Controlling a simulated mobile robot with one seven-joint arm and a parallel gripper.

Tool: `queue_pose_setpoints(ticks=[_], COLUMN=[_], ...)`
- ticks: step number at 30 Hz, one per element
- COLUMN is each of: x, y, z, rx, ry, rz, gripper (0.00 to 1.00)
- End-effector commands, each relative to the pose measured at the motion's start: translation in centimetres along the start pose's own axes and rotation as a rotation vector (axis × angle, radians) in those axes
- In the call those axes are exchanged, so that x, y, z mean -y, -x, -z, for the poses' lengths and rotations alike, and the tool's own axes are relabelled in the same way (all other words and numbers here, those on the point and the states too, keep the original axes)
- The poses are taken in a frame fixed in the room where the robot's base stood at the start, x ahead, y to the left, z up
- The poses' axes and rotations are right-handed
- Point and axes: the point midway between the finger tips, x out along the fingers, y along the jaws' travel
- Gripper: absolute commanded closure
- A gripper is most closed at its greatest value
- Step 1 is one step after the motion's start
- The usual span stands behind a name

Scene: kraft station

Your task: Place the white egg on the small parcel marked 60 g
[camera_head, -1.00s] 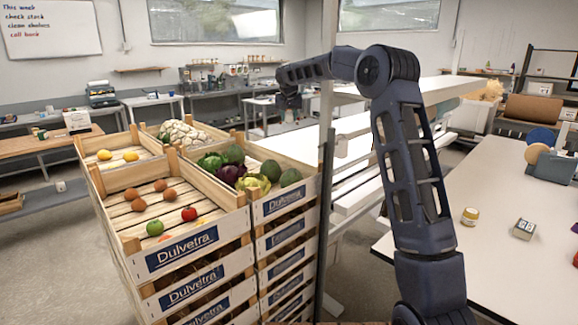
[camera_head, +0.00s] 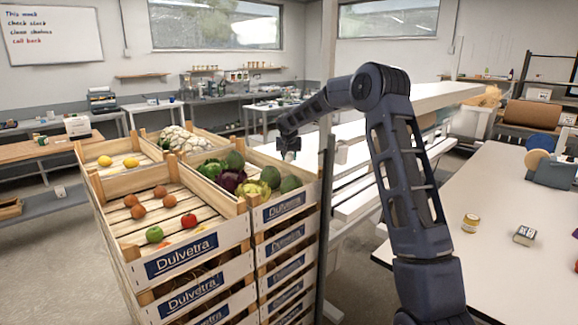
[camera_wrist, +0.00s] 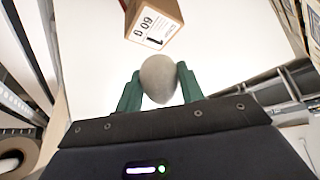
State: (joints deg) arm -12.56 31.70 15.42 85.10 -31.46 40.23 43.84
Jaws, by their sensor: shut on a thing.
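In the wrist view my gripper (camera_wrist: 160,88) is shut on the egg (camera_wrist: 158,78), which looks greyish white between two green fingers. In the head view my gripper (camera_head: 289,146) is small and dark at the end of my arm, beyond the crates. The egg and the parcel cannot be made out there.
Stacked wooden crates (camera_head: 181,255) with fruit and vegetables stand at the left. A dark post (camera_head: 326,200) rises beside them. White surface around the parcel is clear.

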Motion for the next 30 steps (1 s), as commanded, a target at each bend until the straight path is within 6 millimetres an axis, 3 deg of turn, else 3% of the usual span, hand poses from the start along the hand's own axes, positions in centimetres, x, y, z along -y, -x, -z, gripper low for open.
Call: queue_pose_setpoints(ticks=[10, 22, 23, 25, 30], x=[0.0, 0.0, 0.0, 0.0, 0.0], y=[-3.4, -3.8, -3.8, -3.8, -3.8], z=[-2.0, -2.2, -2.2, -2.2, -2.2], rx=[0.001, 0.001, 0.001, 0.001, 0.000], ry=[0.002, 0.001, 0.001, 0.001, 0.001], rz=[0.000, 0.000, 0.000, 0.000, 0.000], gripper=[0.75, 0.75, 0.56, 0.43, 0.40])
